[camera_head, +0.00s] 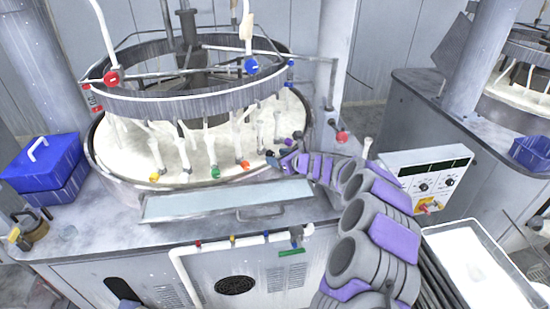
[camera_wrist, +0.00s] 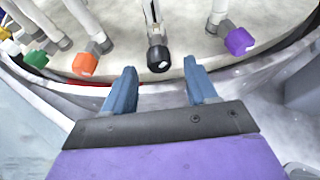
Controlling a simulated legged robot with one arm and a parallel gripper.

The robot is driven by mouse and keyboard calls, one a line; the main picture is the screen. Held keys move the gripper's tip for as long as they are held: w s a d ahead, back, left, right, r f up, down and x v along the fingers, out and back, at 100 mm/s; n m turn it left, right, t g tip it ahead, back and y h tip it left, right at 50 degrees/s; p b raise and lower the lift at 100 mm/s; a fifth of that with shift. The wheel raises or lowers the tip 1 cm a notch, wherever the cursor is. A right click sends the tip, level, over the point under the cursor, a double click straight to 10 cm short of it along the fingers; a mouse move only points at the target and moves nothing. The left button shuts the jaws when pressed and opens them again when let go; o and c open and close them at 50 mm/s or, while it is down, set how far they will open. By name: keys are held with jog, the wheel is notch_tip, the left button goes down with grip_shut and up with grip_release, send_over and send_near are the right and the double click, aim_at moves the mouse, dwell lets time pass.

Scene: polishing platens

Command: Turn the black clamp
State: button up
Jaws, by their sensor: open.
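The black clamp (camera_wrist: 159,56) is in the upper middle of the wrist view, at the end of a white rod with its round face toward me. My gripper (camera_wrist: 160,82) is open, with one blue finger on each side of the line to the clamp. The clamp sits just beyond the fingertips, and I see no contact. In the head view my gripper (camera_head: 277,161) is at the right front rim of the round platen machine (camera_head: 140,180). The black clamp is small and hard to make out there.
In the wrist view an orange clamp (camera_wrist: 85,64) is left of the black one and a purple clamp (camera_wrist: 239,41) is right. The head view shows a blue box (camera_head: 45,165) at left, a control box (camera_head: 425,170) at right and a white tray (camera_head: 432,237).

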jog(key=shift+x, duration=1.1)
jog(key=shift+s, duration=0.1)
jog(key=c, duration=1.1)
jog(key=shift+o, duration=0.2)
jog(key=shift+a+b, duration=0.1)
jog(key=shift+b, duration=0.2)
